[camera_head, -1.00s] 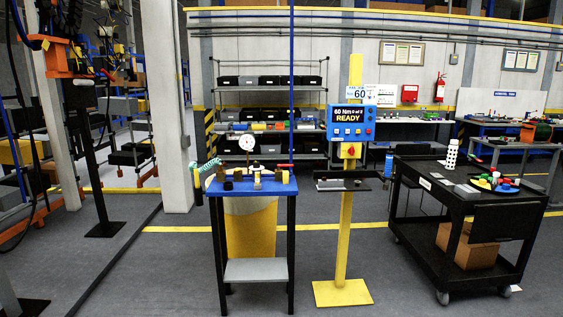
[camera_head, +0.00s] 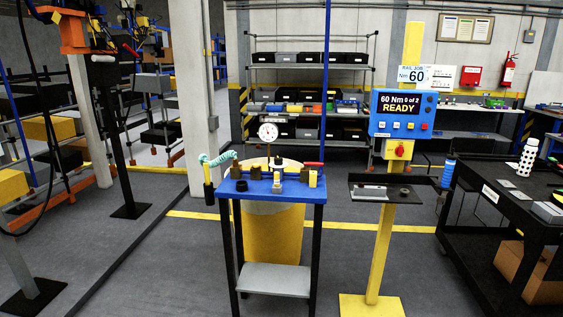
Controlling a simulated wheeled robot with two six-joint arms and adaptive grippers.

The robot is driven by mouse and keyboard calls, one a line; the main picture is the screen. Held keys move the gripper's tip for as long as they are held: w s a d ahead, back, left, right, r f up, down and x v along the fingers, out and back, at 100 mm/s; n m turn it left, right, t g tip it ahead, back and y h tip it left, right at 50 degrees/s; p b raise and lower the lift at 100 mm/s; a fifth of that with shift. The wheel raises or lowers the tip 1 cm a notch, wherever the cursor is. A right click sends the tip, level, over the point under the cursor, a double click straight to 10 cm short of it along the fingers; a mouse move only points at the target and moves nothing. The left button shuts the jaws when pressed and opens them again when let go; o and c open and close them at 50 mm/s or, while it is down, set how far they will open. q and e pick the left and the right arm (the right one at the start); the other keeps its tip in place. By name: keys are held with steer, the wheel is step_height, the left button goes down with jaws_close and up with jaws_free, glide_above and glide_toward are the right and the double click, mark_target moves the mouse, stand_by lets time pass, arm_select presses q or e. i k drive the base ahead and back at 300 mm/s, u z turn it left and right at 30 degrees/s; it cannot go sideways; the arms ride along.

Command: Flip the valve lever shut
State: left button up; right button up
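A small table with a blue top (camera_head: 262,193) stands ahead, bearing a small valve and pipe assembly (camera_head: 278,175). A red lever (camera_head: 312,164) shows at the right side of the assembly, lying about level; its exact joint to the valve is too small to tell. A round white dial gauge (camera_head: 268,132) stands up from the assembly. A teal coiled hose (camera_head: 216,160) with a dark and yellow end hangs at the table's left edge. Neither of my grippers is in view.
A yellow post with a blue control box (camera_head: 402,113) and a small dark shelf (camera_head: 372,191) stands right of the table. A black cart (camera_head: 490,230) is at the right. A yellow drum (camera_head: 273,235) is behind the table. Grey floor (camera_head: 150,270) is open at front left.

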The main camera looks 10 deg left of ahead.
mark_target(305, 164)
steer(key=z, duration=0.4)
steer(key=i, duration=1.2)
steer(key=z, duration=0.45)
steer(key=i, duration=1.2)
steer(key=u, duration=0.2)
